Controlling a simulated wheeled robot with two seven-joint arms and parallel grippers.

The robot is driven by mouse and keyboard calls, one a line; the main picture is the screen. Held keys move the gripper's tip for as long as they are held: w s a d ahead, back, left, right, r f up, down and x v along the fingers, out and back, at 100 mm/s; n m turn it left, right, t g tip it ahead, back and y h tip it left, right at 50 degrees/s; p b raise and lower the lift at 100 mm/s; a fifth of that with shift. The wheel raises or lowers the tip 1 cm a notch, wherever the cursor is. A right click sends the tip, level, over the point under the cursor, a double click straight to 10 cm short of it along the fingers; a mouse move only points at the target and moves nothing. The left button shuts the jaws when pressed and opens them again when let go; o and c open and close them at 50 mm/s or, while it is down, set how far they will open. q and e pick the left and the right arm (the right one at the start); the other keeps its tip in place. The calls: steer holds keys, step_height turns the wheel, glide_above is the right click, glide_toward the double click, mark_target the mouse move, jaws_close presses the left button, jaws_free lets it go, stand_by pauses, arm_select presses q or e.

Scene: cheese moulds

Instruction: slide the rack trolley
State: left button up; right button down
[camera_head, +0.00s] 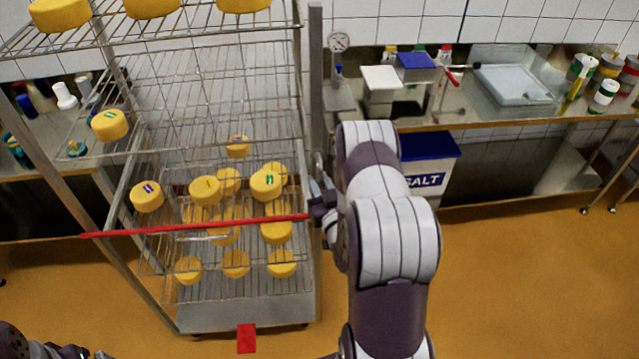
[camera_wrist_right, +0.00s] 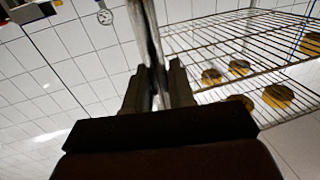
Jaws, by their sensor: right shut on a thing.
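The rack trolley (camera_head: 250,314) is a tall metal frame with wire shelves holding yellow cheeses, at the left of the head view. Its wire shelves also show in the right wrist view (camera_wrist_right: 225,38). My right gripper (camera_head: 322,203) is at the trolley's right side. In the right wrist view my right gripper (camera_wrist_right: 155,85) has its two fingers on either side of an upright metal bar (camera_wrist_right: 146,35), shut on it. Part of my left arm shows at the bottom left corner; its jaws are not clear.
A thin red bar (camera_head: 190,228) crosses in front of the shelves. A red patch (camera_head: 247,338) lies on the floor before the trolley. A steel bench (camera_head: 500,118) stands right, with a SALT bin (camera_head: 430,160) below. The orange floor is open at the right.

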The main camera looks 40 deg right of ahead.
steer(key=shift+s+a+f, duration=0.15)
steer(key=shift+s+f, duration=0.05)
steer(key=shift+f, duration=0.1)
steer(key=shift+s+a+r, duration=0.2)
steer(key=shift+s+r, duration=0.05)
steer(key=shift+s, duration=0.1)
steer(key=c, duration=1.1)
jaws_free()
steer(key=shift+s+r, duration=0.1)
steer(key=shift+s, duration=0.05)
steer(key=shift+w, duration=0.2)
arm_select(q)
steer(key=f+b, duration=0.4)
steer(key=shift+s+a+f, duration=0.15)
steer(key=shift+s+f, duration=0.15)
arm_select(e)
steer(key=v, duration=1.2)
steer(key=shift+s, duration=0.35)
